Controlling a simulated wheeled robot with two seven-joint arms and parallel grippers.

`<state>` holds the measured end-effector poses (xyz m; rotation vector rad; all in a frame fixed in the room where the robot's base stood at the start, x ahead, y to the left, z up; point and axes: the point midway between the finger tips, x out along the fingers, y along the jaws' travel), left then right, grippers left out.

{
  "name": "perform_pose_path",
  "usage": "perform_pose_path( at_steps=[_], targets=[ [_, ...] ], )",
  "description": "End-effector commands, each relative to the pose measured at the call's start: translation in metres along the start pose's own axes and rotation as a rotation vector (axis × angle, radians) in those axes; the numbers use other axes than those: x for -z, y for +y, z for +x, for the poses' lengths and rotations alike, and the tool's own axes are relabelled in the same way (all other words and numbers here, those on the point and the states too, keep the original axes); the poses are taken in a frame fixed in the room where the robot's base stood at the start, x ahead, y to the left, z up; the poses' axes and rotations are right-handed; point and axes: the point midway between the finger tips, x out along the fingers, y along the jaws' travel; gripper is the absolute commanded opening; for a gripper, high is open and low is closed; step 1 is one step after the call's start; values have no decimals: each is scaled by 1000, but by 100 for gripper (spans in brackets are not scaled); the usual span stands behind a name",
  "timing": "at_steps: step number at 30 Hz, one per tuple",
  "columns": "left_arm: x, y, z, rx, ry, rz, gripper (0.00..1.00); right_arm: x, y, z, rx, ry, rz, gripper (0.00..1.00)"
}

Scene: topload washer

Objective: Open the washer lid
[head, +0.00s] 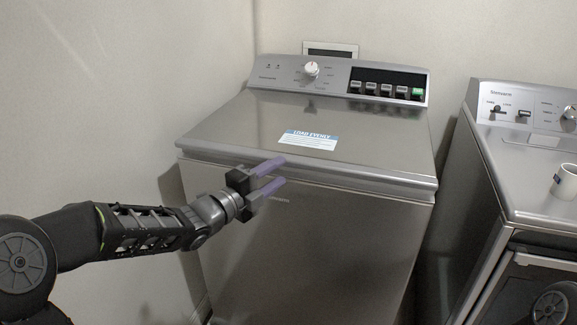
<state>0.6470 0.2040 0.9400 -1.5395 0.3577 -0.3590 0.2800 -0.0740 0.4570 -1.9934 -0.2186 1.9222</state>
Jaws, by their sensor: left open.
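The topload washer (320,240) stands in the middle of the head view, in brushed grey metal. Its lid (235,125) lies flat and shut, with a blue and white label (308,139) near its front. My left gripper (283,171) comes in from the left and is open and empty. Its two purple fingers point right, in front of the lid's front edge. I cannot tell whether a finger touches the edge. My right gripper is not in view.
The control panel (338,80) with a white knob rises at the washer's back. A second machine (490,165) stands at the right with a white mug (565,182) on top. A plain wall is close on the left. A narrow gap separates the machines.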

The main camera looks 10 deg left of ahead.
Motion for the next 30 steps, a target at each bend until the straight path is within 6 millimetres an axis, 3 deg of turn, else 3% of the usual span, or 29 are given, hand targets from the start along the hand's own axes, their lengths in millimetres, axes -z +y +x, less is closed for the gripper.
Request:
perform_pose_path(
  at_steps=[3,9,19,30],
  targets=[
    [1,0,21,1,2,-3,41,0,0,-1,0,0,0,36],
    [0,0,44,0,0,-2,41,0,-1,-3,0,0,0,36],
    [0,0,48,0,0,-1,41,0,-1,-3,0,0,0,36],
    [0,0,48,0,0,-1,11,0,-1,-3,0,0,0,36]
  ],
)
